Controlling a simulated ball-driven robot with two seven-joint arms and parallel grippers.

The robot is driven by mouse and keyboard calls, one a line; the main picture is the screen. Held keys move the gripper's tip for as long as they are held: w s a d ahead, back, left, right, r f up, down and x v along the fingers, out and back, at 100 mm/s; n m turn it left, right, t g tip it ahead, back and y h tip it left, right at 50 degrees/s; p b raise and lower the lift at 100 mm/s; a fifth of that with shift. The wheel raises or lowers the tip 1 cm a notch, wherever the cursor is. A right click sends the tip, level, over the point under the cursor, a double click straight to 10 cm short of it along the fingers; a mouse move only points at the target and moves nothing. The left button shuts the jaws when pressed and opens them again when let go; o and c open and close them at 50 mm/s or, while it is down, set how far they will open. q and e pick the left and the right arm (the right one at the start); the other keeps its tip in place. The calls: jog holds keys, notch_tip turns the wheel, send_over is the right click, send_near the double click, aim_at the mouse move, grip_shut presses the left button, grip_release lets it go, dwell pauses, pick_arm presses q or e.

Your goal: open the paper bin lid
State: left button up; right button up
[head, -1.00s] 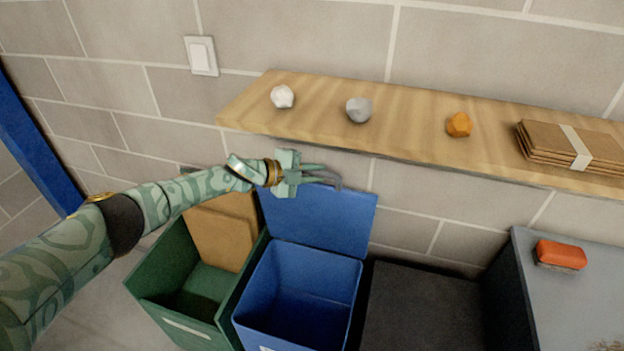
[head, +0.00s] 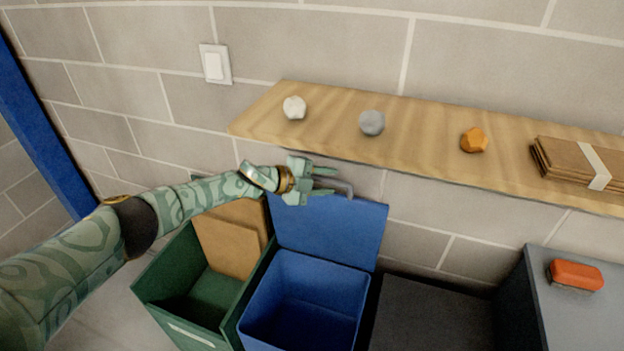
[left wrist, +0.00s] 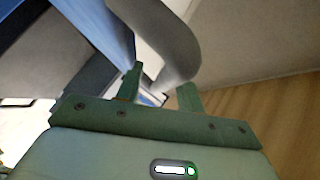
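The blue bin (head: 305,305) stands open in the head view; no label shows which bin is for paper. Its blue lid (head: 335,232) is raised, leaning up near the wall behind the bin. A grey curved handle (head: 343,187) is at the lid's upper edge. My left gripper (head: 327,182) is at the lid's top edge, next to the handle, with its two fingers apart. In the left wrist view, the handle (left wrist: 170,35) looms large by the parted fingers (left wrist: 158,88); contact cannot be told. My right gripper is not in view.
A green bin (head: 157,285) with a brown board stands left, and a black box (head: 430,315) right. A wooden shelf (head: 420,140) above holds crumpled lumps and a cardboard stack (head: 570,165). A red brush-like block (head: 576,275) lies on a grey top at right.

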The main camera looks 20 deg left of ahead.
pick_arm(q)
jog(key=p+v, duration=0.2)
jog(key=v, duration=0.3)
jog(key=shift+a+r, duration=0.25)
jog(key=p+v, duration=0.1)
jog(key=v, duration=0.9)
jog(key=shift+s+a, duration=0.25)
jog(key=shift+f, duration=0.15)
